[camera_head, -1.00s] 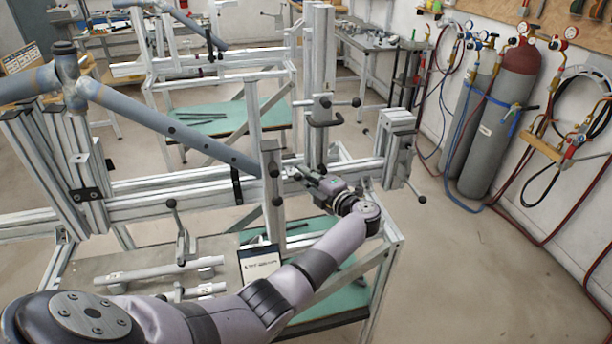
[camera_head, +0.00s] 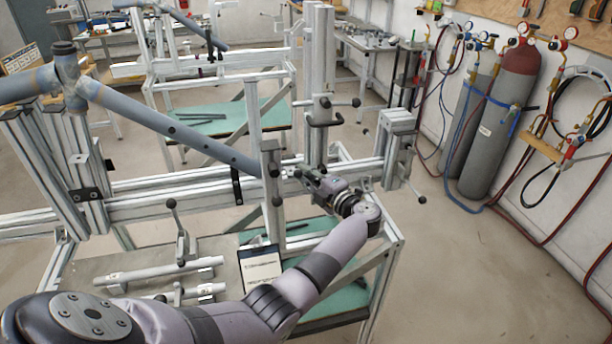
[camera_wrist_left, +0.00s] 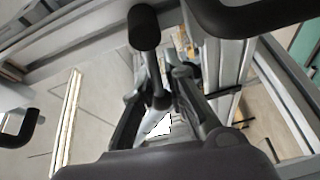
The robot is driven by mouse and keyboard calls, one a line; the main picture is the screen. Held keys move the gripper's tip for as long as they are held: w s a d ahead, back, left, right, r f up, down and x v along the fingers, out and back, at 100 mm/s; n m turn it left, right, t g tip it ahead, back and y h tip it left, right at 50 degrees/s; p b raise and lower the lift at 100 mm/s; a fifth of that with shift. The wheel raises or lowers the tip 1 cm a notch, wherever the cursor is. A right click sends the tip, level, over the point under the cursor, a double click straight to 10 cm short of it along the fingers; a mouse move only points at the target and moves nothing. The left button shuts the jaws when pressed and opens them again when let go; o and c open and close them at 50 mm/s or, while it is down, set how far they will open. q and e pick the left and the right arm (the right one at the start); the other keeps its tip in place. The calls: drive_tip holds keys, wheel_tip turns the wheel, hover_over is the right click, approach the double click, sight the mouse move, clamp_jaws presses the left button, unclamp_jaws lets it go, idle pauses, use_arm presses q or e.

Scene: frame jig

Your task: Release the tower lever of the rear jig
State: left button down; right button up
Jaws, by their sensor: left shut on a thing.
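My left gripper (camera_head: 296,173) is at the near frame jig, at the foot of the tall tower post (camera_head: 318,75) and just right of a short post (camera_head: 270,165). In the left wrist view its fingers (camera_wrist_left: 163,105) are shut around the metal rod of a lever with a black grip (camera_wrist_left: 145,27). In the head view this lever is mostly hidden by the gripper and the rails. My right gripper is not in view.
A blue-grey tube (camera_head: 170,125) slopes across the jig. A side clamp (camera_head: 397,135) stands to the right. A second jig (camera_head: 215,80) stands behind. Gas cylinders (camera_head: 505,120) are by the right wall. Open floor (camera_head: 470,260) lies to the right.

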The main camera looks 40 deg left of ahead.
use_arm(q)
drive_tip(key=shift+d+r+m+y, duration=0.1)
drive_tip(key=shift+r+m+y, duration=0.2)
drive_tip(key=shift+m, duration=0.8)
drive_tip(key=shift+w+d+r+m+t+y, duration=0.15)
drive_tip(key=shift+r+m+t+y, duration=0.15)
drive_tip(key=shift+m, duration=0.6)
drive_tip(key=shift+w+d+r+m+t+y, duration=0.1)
drive_tip(key=shift+r+m+t+y, duration=0.15)
drive_tip(key=shift+m, duration=0.65)
drive_tip(key=shift+r, duration=0.1)
drive_tip(key=c, duration=2)
unclamp_jaws()
drive_tip(key=o, duration=0.3)
drive_tip(key=shift+r, duration=0.15)
drive_tip(key=v, duration=0.7)
drive_tip(key=shift+d, duration=0.2)
